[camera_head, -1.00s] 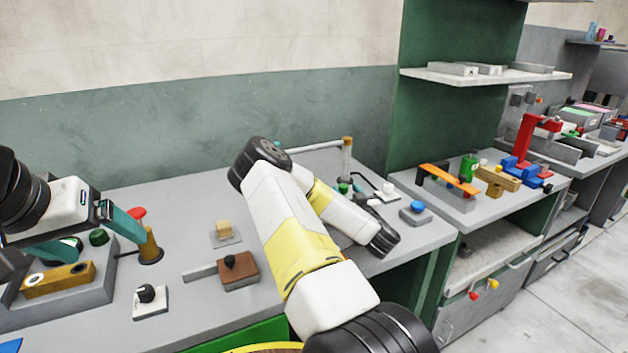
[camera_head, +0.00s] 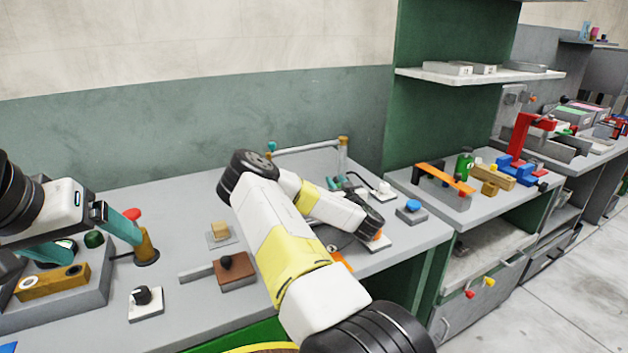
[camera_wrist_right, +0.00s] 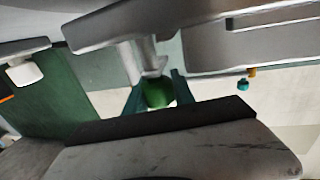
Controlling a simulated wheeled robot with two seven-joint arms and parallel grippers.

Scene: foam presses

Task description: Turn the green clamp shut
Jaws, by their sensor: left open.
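A round green knob (camera_wrist_right: 158,93), which looks like part of the green clamp, shows in the right wrist view. The teal fingers of my right gripper (camera_wrist_right: 158,98) stand close on either side of it. I cannot tell whether they press on it. In the head view my right forearm hides most of that spot; a small teal-green piece (camera_head: 338,183) shows just behind it. My left gripper (camera_head: 88,237) is open at the left, its teal fingers apart above a grey fixture. Another dark green knob (camera_head: 94,240) sits on that fixture.
A red-topped brass post (camera_head: 146,245), a black knob on a white base (camera_head: 145,300) and a brown block (camera_head: 234,270) stand on the grey bench. A blue button (camera_head: 412,206) lies right of my arm. A second bench with an orange bar (camera_head: 446,178) stands further right.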

